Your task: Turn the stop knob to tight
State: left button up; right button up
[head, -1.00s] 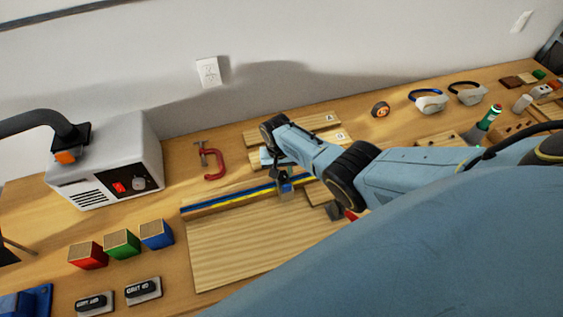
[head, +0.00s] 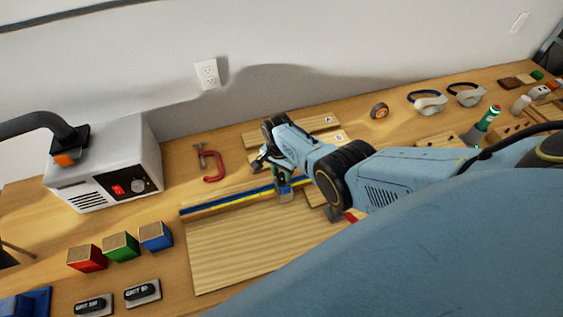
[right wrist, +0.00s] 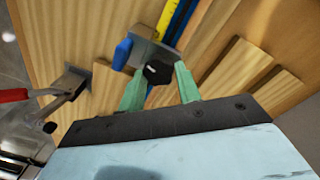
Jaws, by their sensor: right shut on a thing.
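The stop is a small grey metal block (head: 284,193) with a blue part, sitting on the fence (head: 225,200) with blue and yellow strips. In the right wrist view the stop's plate (right wrist: 148,50) stands across the fence beside a blue part (right wrist: 122,53). The black stop knob (right wrist: 157,72) has a pale pointer mark and lies between the green fingertips of my right gripper (right wrist: 159,78). The gripper is shut on the knob. In the head view my right wrist hides the knob and most of the gripper. My left gripper is not in view.
A red clamp (head: 213,166) lies left of my right wrist. A grey machine (head: 108,165) stands at the left, with red, green and blue blocks (head: 121,247) in front. The wooden board (head: 235,255) before the fence is bare. Loose boards (head: 315,123) lie behind.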

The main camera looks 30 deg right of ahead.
aim_at(279, 174)
dwell(0.5)
jog(key=o, duration=0.7)
jog(key=shift+r, duration=0.15)
jog(key=shift+r+b, duration=0.35)
jog(key=shift+r, duration=0.85)
notch_tip(279, 174, up, 11)
jog(key=shift+w+a+f, duration=0.15)
jog(key=shift+w+a, duration=0.05)
jog(key=shift+w, duration=0.2)
